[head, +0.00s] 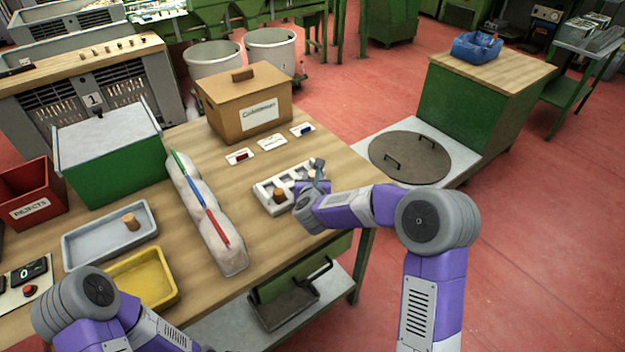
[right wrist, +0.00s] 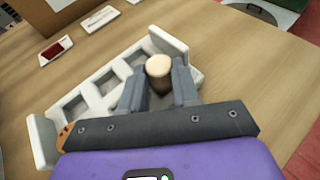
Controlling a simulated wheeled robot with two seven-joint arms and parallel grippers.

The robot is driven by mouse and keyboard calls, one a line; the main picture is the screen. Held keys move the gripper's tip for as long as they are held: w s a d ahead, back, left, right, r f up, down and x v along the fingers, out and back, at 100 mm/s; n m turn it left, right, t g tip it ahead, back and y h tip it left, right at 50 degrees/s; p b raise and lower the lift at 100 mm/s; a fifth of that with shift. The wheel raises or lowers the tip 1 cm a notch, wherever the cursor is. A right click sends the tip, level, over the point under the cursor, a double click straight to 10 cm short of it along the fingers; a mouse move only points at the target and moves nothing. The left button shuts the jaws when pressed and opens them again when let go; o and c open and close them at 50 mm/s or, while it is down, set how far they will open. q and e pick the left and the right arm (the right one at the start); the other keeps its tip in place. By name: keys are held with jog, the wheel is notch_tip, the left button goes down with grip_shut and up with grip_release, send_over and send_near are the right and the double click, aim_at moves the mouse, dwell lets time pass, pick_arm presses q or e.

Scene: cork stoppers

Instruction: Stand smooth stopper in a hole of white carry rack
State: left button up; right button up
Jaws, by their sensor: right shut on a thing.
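The white carry rack (head: 262,197) stands on the wooden table, with a row of square holes; it also fills the middle of the right wrist view (right wrist: 70,110). My right gripper (head: 318,178) is over the right end of the rack. In the right wrist view its fingers (right wrist: 158,85) are shut on a pale-topped cork stopper (right wrist: 158,66). The fingers hide its lower part, so I cannot tell whether it is inside a hole. Another cork (head: 279,194) stands at the rack's near end. My left gripper is out of view; only its arm shows.
A grey tray (head: 75,250) holds one cork (head: 131,221). A yellow tray (head: 170,292) lies nearer. A wrapped row of pale bundles with coloured strips (head: 195,190) lies left of the rack. A cardboard box (head: 220,115) and small labelled cards (head: 272,142) are behind it.

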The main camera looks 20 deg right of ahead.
jog(key=shift+f, duration=0.15)
jog(key=o, duration=1)
jog(key=shift+r, duration=0.25)
jog(key=p+v, duration=0.1)
jog(key=v, duration=1.1)
jog(key=shift+f, duration=0.15)
